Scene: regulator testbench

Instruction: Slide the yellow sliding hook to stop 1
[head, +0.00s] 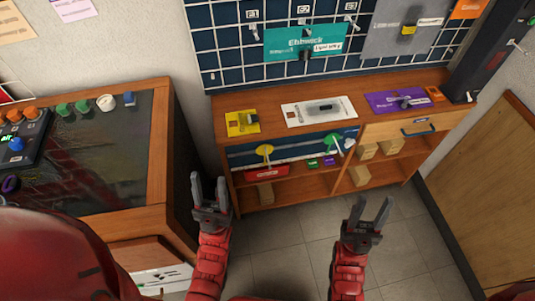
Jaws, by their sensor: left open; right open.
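The yellow sliding hook (264,150) appears as a yellow round piece with a pale stem, on the left part of a dark blue rail panel (297,146) along the front of the wooden bench. A green piece (333,140) of similar form is on the same panel, further right. The stop markings are too small to read. My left gripper (210,180) is open and empty, left of and below the yellow hook in the picture, apart from it. My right gripper (373,203) is open and empty, below and right of the panel.
The bench top (273,122) carries a yellow plate (243,122), a white plate (318,110) and a purple plate (402,101). Red (266,173), green and purple labels sit below the rail. Shelves hold wooden blocks (360,176). A dark-topped console (95,150) stands at left. The floor (290,245) is clear.

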